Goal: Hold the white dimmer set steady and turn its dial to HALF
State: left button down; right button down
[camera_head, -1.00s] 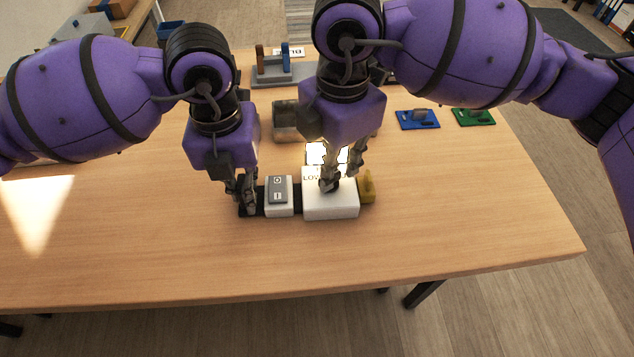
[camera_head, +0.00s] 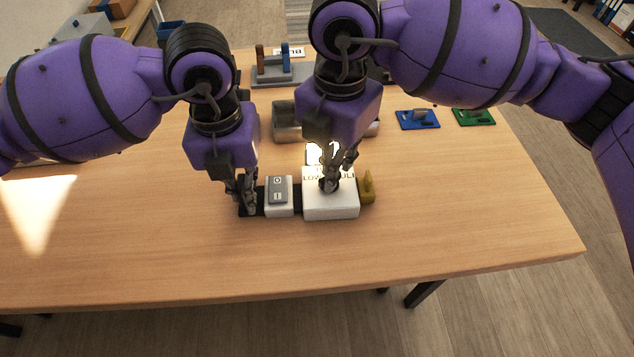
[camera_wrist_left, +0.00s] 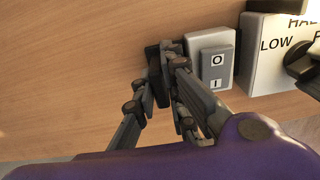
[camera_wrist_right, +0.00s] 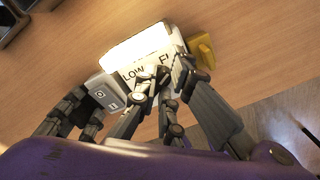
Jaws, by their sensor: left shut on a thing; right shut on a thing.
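The white dimmer set lies on the table: a white box (camera_head: 331,207) with a glowing panel (camera_head: 320,154) behind it, a rocker switch block (camera_head: 279,196) at its left and a black end piece (camera_wrist_left: 157,70). LOW and part of HALF read on the box in the left wrist view. My left gripper (camera_head: 249,208) is shut on the black end piece. My right gripper (camera_head: 329,187) is shut on the dark dial (camera_wrist_left: 300,60) on top of the box. Its fingers hide most of the dial, so I cannot tell its exact pointing.
A yellow piece (camera_head: 367,188) sits at the box's right end. Behind stand a grey metal tray (camera_head: 286,122), a blue plate (camera_head: 418,120), a green plate (camera_head: 474,117) and a grey stand (camera_head: 285,73). The table front is clear.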

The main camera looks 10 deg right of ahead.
jog(key=shift+a+n, duration=0.1)
jog(key=shift+n, duration=0.9)
jog(key=c, duration=1.8)
grip_release()
notch_tip(320, 180, up, 12)
jog(key=shift+c, duration=0.3)
